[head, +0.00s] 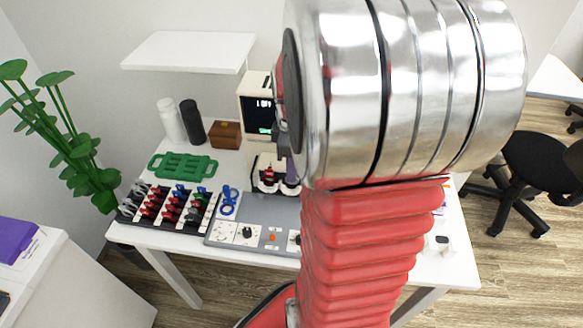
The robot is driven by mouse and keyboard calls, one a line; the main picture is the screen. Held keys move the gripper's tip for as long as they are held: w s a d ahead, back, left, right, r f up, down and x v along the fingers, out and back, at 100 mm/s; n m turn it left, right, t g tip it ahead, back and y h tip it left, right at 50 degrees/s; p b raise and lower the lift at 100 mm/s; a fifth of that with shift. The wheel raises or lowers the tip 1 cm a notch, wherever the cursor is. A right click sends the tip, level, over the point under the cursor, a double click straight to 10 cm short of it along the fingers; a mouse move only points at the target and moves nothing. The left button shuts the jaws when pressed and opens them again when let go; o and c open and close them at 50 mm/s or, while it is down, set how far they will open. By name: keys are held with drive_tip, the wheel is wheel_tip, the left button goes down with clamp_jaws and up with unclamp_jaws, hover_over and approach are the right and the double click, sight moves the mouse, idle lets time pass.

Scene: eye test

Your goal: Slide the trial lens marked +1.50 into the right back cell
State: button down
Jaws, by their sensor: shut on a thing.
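A black rack (126,218) of trial lenses stands at the left of the white table, with red, blue, green and grey tabs in rows. Their markings are too small to read, so I cannot pick out the +1.50 lens.
A grey panel (272,210) with knobs lies in front of the holder. A blue looped item (228,201), green tray (183,166), brown box (225,134), two bottles (192,123) and a screened device (254,86) surround it. A white shelf (190,49) overhangs the back.

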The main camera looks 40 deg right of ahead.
drive_tip(key=shift+f, duration=0.35)
drive_tip(key=c, duration=1.8)
unclamp_jaws()
drive_tip(key=shift+c, duration=0.2)
drive_tip(key=shift+d, duration=0.1)
drive_tip(key=shift+r, duration=0.15)
drive_tip(key=shift+w+r, duration=0.1)
drive_tip(key=shift+r, duration=0.1)
wheel_tip(320, 180, up, 13)
drive_tip(key=shift+s, duration=0.2)
